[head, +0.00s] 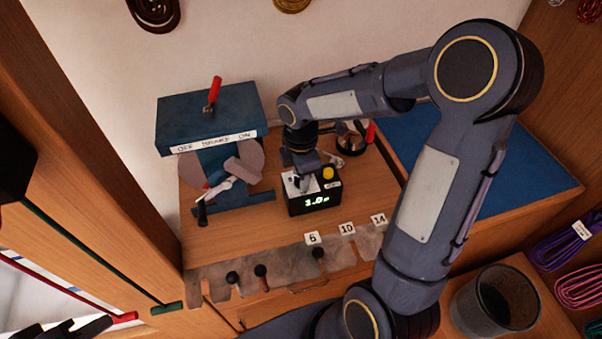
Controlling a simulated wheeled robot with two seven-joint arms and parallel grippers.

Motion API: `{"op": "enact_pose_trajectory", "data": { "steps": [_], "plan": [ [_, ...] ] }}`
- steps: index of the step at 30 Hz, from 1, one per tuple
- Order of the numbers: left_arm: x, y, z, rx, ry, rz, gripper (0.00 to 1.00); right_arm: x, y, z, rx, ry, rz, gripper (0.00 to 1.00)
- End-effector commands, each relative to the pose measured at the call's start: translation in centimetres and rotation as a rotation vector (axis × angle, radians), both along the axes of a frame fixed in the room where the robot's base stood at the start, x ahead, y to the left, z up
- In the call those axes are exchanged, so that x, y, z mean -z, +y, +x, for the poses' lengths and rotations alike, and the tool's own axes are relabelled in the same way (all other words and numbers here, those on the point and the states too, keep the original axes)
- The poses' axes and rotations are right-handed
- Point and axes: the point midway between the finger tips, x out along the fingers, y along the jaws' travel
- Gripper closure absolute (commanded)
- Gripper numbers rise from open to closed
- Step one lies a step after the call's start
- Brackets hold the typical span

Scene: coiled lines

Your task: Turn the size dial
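A small black box (315,204) stands on the wooden bench, with a green lit readout that looks like 1.0 and a yellow button (328,173) on top. My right gripper (301,183) points down at the pale left part of the box's top. Its fingertips are small and dark there, and their opening cannot be made out. No dial shows clearly; the gripper covers that part of the box's top. My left gripper cannot be made out; dark shapes at the lower left corner are unclear.
A blue machine (211,117) with a red-handled lever and brake label stands left of the box. A notched metal strip (286,254) with tags 6, 10 and 14 runs along the bench front. A blue mat (520,169) and a dark bin (495,303) are on the right.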

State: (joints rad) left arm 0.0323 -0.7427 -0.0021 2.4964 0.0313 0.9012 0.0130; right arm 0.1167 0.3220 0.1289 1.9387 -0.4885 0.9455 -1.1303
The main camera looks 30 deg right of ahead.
Motion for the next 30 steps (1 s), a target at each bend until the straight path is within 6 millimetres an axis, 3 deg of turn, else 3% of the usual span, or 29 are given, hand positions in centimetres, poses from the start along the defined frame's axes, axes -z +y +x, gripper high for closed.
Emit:
{"op": "enact_pose_trajectory", "data": {
  "steps": [1, 5, 14, 30],
  "plan": [
    [0.0, 0.0, 0.0, 0.0, 0.0, 0.0, 0.64, -0.1, 0.0, 0.1, -0.001, -0.004, -0.001, 0.63],
    [0.0, 0.0, 0.0, 0.0, 0.0, 0.0, 0.64, -0.1, 0.0, 0.1, -0.001, -0.003, 0.0, 0.48],
    [0.0, 0.0, 0.0, 0.0, 0.0, 0.0, 0.64, -0.2, 0.0, 0.0, 0.001, -0.001, 0.0, 0.48],
    [0.4, 0.0, 0.0, 0.0, 0.0, 0.0, 0.64, -7.5, 0.0, 0.1, 0.0, -0.004, -0.001, 0.48]
  ]
}}
